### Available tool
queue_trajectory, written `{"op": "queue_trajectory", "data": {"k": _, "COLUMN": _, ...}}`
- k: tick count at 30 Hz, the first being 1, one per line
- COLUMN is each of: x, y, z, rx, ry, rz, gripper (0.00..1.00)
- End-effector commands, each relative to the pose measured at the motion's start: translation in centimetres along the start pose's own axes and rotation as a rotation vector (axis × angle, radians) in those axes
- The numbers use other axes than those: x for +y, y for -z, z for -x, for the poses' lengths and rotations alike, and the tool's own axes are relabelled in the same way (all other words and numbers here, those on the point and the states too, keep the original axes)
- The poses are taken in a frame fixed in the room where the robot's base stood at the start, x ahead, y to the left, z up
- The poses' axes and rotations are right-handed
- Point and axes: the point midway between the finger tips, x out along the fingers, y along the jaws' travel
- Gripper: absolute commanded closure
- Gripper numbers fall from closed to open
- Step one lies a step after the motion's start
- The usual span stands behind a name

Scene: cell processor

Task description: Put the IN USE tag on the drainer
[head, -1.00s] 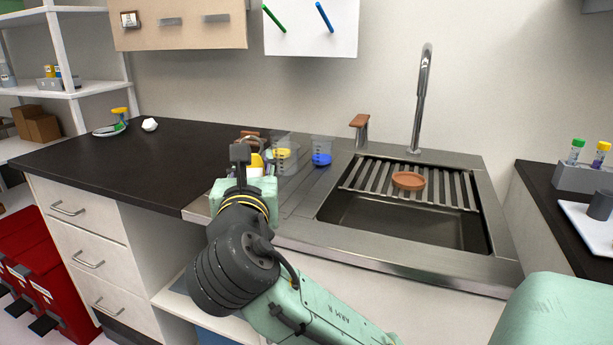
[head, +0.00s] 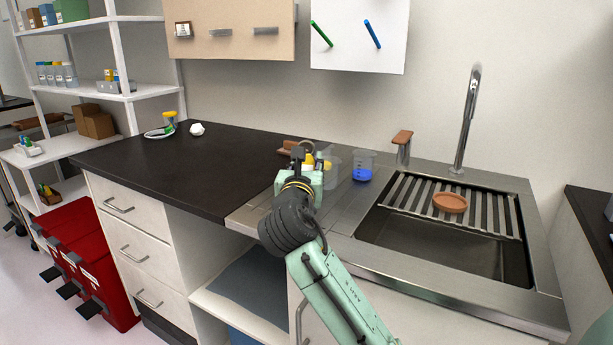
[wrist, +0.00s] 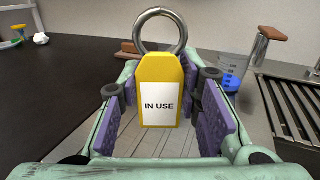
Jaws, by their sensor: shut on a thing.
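The IN USE tag (wrist: 160,90) is yellow with a white label and a metal ring on top. It stands upright between the purple pads of my gripper (wrist: 164,88), which is shut on it. In the head view my gripper (head: 306,172) is above the left part of the steel sink counter, mostly hidden by my wrist, and a bit of the yellow tag (head: 308,160) shows. The drainer (head: 487,213) is a slatted metal rack across the back of the sink, right of my gripper and apart from it. It also shows in the wrist view (wrist: 290,110).
A brown round dish (head: 450,203) sits on the drainer. A beaker with blue liquid (head: 362,168) and another beaker (head: 332,170) stand between my gripper and the drainer. A tall faucet (head: 468,115) and a brown-topped dispenser (head: 402,148) stand behind. The black counter (head: 190,165) is mostly clear.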

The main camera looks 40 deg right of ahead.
Motion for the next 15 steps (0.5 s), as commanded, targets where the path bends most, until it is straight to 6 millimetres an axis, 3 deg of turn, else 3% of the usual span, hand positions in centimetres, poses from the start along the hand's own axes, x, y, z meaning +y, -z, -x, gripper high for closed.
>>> {"op": "queue_trajectory", "data": {"k": 7, "x": 0.0, "y": 3.2, "z": 0.0, "rx": 0.004, "ry": 0.001, "rz": -0.002, "gripper": 0.84}}
{"op": "queue_trajectory", "data": {"k": 15, "x": 0.0, "y": 3.4, "z": 0.0, "rx": 0.001, "ry": 0.0, "rz": 0.0, "gripper": 0.84}}
